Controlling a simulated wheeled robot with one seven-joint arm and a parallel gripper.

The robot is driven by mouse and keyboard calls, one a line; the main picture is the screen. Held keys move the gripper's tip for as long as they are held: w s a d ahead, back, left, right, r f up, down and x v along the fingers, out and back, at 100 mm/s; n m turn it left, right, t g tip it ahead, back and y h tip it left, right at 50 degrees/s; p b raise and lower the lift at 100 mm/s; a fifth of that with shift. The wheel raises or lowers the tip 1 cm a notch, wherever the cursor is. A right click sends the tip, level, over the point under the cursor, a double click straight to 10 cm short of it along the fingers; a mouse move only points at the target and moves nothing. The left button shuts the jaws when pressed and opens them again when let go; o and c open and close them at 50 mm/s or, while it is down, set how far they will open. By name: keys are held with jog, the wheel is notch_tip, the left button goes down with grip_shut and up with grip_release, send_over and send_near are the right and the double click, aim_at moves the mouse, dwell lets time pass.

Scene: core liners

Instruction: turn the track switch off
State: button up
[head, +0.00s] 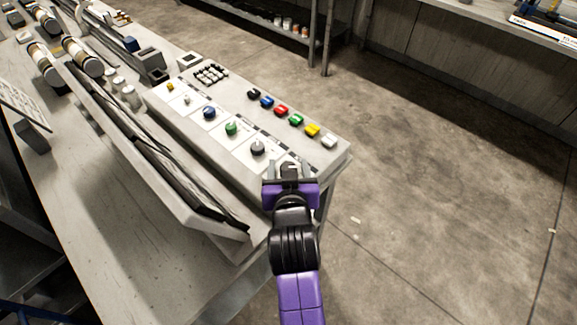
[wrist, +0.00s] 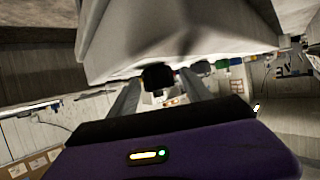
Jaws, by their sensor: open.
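The control panel (head: 195,110) on the bench carries a row of knobs on white plates. I cannot read the labels, so I cannot tell which is the track switch. My gripper (head: 289,168) is open over the near end of the panel, just right of and below the dark grey knob. In the wrist view, a black knob (wrist: 158,77) shows between my two fingers, apparently beyond their tips; I cannot tell whether they touch it.
Several coloured rocker switches (head: 281,110) line the panel's right side. A long tilted tray (head: 150,165) runs along its left. Core samples (head: 83,58) lie at the far left. Open concrete floor (head: 430,190) is to the right, with a shelf (head: 270,25) behind.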

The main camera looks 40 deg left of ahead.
grip_shut()
jog(key=shift+d+n+g, duration=0.1)
jog(key=shift+n+g, duration=0.3)
jog(key=shift+w+n+g+y, duration=0.15)
jog(key=shift+n+g+y, duration=0.65)
jog(key=shift+n+y, duration=0.1)
jog(key=n+g+y+b, duration=0.1)
jog(key=n+g+b, duration=0.1)
jog(key=n+g+y+b, duration=0.1)
jog(key=n+g+b, duration=0.1)
jog(key=b, duration=0.1)
jog(key=shift+f, duration=0.35)
jog(key=n+g+b, duration=0.6)
jog(key=g+b, duration=0.1)
jog(key=b, duration=0.3)
jog(key=n+g+h+b, duration=0.1)
jog(key=n+g+b, duration=0.1)
jog(key=b, duration=0.1)
jog(key=n+g+h+b, duration=0.1)
jog(key=n+g+b, duration=0.2)
jog(key=shift+r, duration=0.2)
jog(key=shift+s+g+h+b, duration=0.2)
jog(key=shift+g+h+b, duration=0.2)
jog(key=shift+b, duration=0.05)
